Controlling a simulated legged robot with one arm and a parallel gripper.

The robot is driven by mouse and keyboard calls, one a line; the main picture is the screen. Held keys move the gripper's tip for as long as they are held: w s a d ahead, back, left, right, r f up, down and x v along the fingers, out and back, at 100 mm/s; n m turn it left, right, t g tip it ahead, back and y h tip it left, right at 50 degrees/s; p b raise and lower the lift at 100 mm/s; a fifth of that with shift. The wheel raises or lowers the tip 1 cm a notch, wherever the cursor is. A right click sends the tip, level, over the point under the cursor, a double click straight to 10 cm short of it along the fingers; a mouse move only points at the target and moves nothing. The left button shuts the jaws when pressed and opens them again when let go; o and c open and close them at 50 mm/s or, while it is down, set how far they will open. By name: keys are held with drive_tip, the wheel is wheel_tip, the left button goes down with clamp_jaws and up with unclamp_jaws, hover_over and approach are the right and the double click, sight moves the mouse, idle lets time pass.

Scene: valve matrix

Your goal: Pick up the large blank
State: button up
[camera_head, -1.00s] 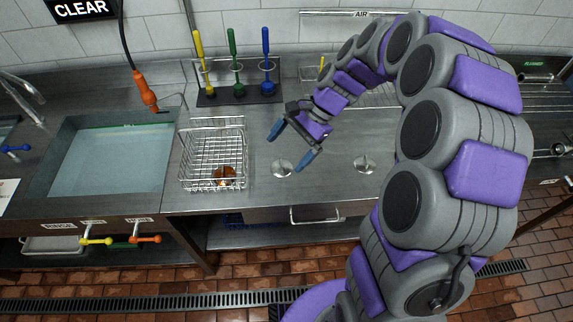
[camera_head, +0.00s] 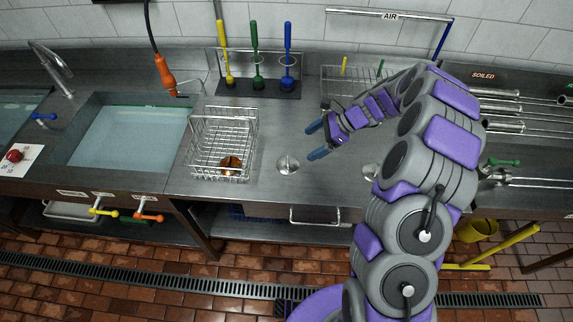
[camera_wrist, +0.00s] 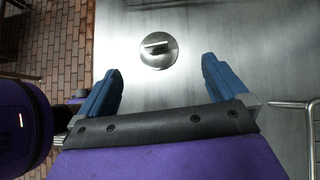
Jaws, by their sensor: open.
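A round steel disc with a raised grip bar (camera_head: 288,165) lies flat on the steel counter, right of the wire basket. A second disc (camera_head: 371,171) lies further right, partly hidden by my arm. The frames do not clearly show which is the large blank. My gripper (camera_head: 316,140) is open and empty above the counter, its blue fingers pointing left near the first disc. In the wrist view, a disc (camera_wrist: 158,50) lies beyond and between the fingertips of my gripper (camera_wrist: 160,75), apart from both. Its grip bar lies roughly crosswise to the fingers.
The wire basket (camera_head: 222,135) holds a copper-coloured piece (camera_head: 231,165). A water-filled sink (camera_head: 130,135) is at left. Yellow, green and blue brushes stand in a rack (camera_head: 258,88) behind. A wire rack (camera_head: 345,85) stands behind my gripper. The counter around the first disc is clear.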

sight(288, 159)
drive_tip(key=x, duration=0.4)
drive_tip(key=b+x, duration=0.1)
drive_tip(key=x, duration=0.1)
drive_tip(key=shift+s+d+f, duration=0.1)
drive_tip(key=shift+d+f, duration=0.15)
drive_tip(key=shift+f, duration=0.05)
drive_tip(key=shift+a+f, duration=0.25)
drive_tip(key=shift+a, duration=0.35)
drive_tip(key=x, duration=0.1)
drive_tip(key=b+x, duration=0.1)
drive_tip(key=x, duration=0.1)
drive_tip(key=b+x, duration=0.1)
drive_tip(key=shift+s+f, duration=0.2)
drive_tip(key=shift+s, duration=0.15)
drive_tip(key=shift+a, duration=0.15)
drive_tip(key=c, duration=1.1)
drive_tip(key=shift+o, duration=0.2)
drive_tip(key=shift+r, duration=0.1)
wheel_tip(288, 159, up, 3)
drive_tip(key=shift+r+p, duration=0.15)
drive_tip(key=shift+p, duration=0.55)
drive_tip(key=shift+s+r, duration=0.2)
drive_tip(key=shift+s, duration=0.05)
drive_tip(key=s+r+p, duration=0.1)
drive_tip(key=s+p, duration=0.1)
drive_tip(key=s, duration=1.3)
drive_tip(key=shift+a, duration=0.35)
